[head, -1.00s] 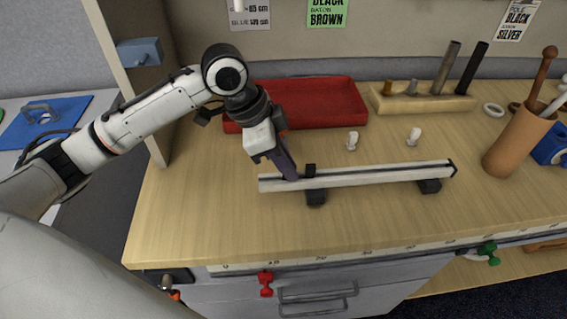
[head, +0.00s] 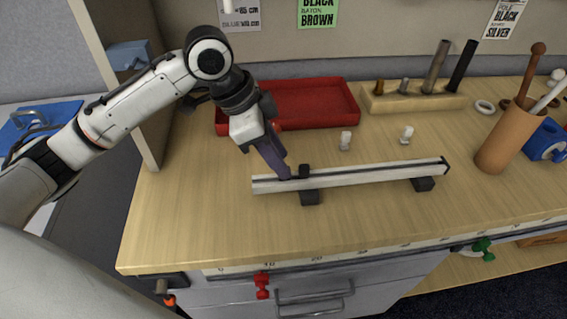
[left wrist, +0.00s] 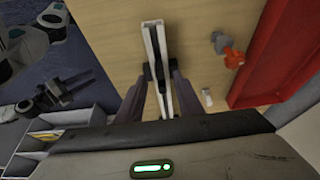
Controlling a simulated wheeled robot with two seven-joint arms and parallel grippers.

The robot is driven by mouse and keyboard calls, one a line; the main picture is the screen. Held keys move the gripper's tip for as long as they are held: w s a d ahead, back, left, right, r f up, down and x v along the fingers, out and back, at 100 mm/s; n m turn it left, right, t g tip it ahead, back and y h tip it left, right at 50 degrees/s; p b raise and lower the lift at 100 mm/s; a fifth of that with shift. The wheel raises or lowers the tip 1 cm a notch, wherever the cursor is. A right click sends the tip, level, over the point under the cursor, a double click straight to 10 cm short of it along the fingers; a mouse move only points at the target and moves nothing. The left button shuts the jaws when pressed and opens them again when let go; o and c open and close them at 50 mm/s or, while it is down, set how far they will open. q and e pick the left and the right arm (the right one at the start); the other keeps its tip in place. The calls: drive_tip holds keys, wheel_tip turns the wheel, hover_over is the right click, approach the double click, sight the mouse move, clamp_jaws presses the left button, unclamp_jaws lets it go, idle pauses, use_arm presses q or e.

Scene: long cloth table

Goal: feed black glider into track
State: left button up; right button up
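The white slotted track (head: 365,174) lies across the table on black feet, with a black stop at its right end. The black glider (head: 304,171) is a small dark block at the left part of the track. It rises above the rail, just right of my left gripper (head: 284,175). In the left wrist view, that gripper (left wrist: 158,78) has its two dark fingers apart, one on each side of the track (left wrist: 156,45). Dark block parts show by both fingertips; contact is hard to tell.
A red tray (head: 312,104) lies behind the track. Two small white pegs (head: 345,140) (head: 407,135) stand between them. A wooden rack (head: 415,100) with upright rods is at the back, and a tan cup (head: 505,140) is at right. The table front is clear.

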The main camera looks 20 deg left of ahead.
use_arm(q)
drive_tip(key=v, duration=0.7)
drive_tip(key=shift+r, duration=0.1)
drive_tip(key=shift+s, duration=0.1)
